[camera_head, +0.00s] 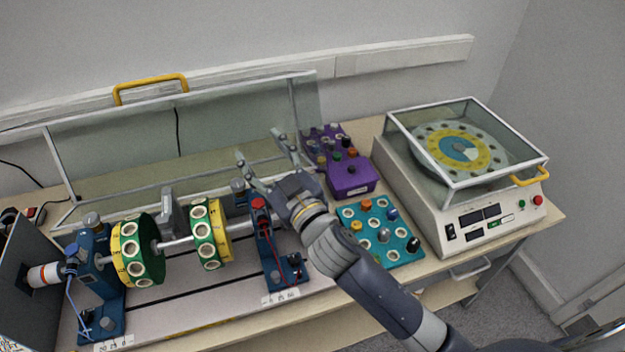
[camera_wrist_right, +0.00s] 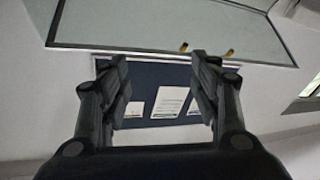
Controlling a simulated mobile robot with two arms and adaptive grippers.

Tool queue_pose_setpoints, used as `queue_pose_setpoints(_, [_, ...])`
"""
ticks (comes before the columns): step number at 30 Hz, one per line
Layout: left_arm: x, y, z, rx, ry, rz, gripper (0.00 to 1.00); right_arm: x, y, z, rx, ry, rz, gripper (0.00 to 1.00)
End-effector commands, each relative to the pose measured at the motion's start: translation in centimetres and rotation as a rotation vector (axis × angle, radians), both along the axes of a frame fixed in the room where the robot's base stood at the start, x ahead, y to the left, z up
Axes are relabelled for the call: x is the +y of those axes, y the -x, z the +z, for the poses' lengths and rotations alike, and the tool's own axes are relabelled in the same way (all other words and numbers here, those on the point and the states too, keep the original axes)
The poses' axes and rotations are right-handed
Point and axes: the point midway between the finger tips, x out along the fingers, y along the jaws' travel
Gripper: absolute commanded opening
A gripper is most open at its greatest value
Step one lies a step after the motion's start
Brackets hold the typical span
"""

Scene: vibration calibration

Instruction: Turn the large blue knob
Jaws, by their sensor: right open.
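A teal panel (camera_head: 400,256) carries several knobs and sockets. A dark blue knob (camera_head: 392,213) stands on its upper right part, and a darker, nearly black-blue knob (camera_head: 414,244) stands at its right edge. I cannot tell which is the large blue knob. My right gripper (camera_head: 258,145) is open and empty, left of the panel and raised above the shaft rig, with its fingers pointing up and left. In the wrist view its fingers (camera_wrist_right: 160,68) are spread, with nothing between them but a distant blue notice board (camera_wrist_right: 141,73). My left gripper is not in view.
The shaft rig with green-yellow discs (camera_head: 137,248) stands at left, its clear cover (camera_head: 120,150) raised behind. A purple box (camera_head: 351,182) with small knobs sits behind the teal panel. A white machine with a clear lid (camera_head: 425,198) stands close on the right.

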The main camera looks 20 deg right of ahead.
Motion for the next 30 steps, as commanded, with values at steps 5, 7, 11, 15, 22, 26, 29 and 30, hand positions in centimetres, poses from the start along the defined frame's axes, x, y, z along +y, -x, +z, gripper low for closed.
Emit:
queue_pose_setpoints(5, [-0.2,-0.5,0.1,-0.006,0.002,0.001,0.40,7.9,0.5,7.5,-0.320,0.086,0.288,0.57])
queue_pose_setpoints(7, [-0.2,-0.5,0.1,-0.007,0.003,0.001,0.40,11.0,1.7,9.1,-0.415,0.139,0.417,0.57])
queue_pose_setpoints(11, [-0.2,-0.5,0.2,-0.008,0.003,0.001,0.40,15.7,4.2,9.9,-0.546,0.275,0.667,0.57])
queue_pose_setpoints(15, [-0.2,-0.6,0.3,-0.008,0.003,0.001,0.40,18.9,6.6,7.7,-0.602,0.475,0.938,0.57])
queue_pose_setpoints(22, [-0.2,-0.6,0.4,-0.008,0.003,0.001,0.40,17.6,7.2,0.4,-0.471,0.906,1.314,0.57])
queue_pose_setpoints(26, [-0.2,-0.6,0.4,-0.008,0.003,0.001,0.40,12.8,5.2,-3.3,-0.262,1.180,1.441,0.57])
queue_pose_setpoints(29, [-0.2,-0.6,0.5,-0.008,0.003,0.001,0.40,7.2,3.0,-4.9,-0.041,1.384,1.480,0.57])
queue_pose_setpoints(30, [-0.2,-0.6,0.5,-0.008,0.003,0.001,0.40,4.8,2.1,-5.1,0.055,1.458,1.478,0.57])
